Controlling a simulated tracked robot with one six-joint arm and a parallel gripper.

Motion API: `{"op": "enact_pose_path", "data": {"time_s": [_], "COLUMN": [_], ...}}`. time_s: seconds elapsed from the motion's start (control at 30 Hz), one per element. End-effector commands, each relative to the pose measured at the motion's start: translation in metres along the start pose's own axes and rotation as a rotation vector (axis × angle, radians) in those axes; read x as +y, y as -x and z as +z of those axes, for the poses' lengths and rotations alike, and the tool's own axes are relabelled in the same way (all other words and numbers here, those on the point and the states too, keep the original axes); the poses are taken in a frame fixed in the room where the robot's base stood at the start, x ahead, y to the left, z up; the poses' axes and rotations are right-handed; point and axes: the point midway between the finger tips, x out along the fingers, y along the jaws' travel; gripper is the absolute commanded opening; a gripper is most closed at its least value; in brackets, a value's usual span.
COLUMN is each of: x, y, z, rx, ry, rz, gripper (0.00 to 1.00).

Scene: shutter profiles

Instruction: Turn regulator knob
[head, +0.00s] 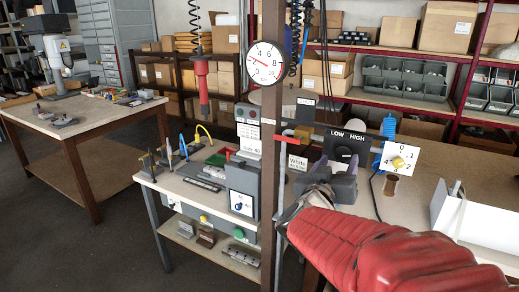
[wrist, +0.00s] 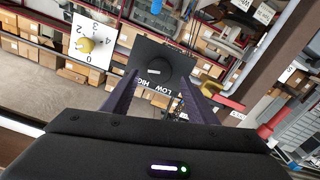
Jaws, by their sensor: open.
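A black panel marked LOW and HIGH (head: 349,143) carries a round black knob (head: 343,154). In the wrist view this knob (wrist: 155,70) shows a pale pointer mark and lies between my fingertips, in line with them. My gripper (head: 337,172) is open in front of the panel; its two dark fingers also show in the wrist view (wrist: 159,82). I cannot tell whether they touch the knob. To the right, a white numbered plate (head: 386,155) bears a yellow knob (head: 398,162). It shows at upper left in the wrist view (wrist: 87,45). A round gauge (head: 265,63) hangs left of the panel.
A brown post (head: 272,130) stands close left of my gripper. A white open box (head: 470,222) sits on the right bench. A bench with tools (head: 190,185) stands left.

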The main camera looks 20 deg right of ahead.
Motion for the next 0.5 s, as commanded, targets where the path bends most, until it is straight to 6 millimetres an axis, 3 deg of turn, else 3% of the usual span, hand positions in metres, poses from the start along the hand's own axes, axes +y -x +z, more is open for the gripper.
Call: {"op": "enact_pose_path", "data": {"time_s": [0.2,0.5], "x": [0.003,0.006], "y": [-0.018,-0.023], "z": [0.001,0.002], "rx": [0.002,0.002], "ry": [0.000,0.000], "rz": [-0.007,-0.006], "gripper": [0.53,0.53]}}
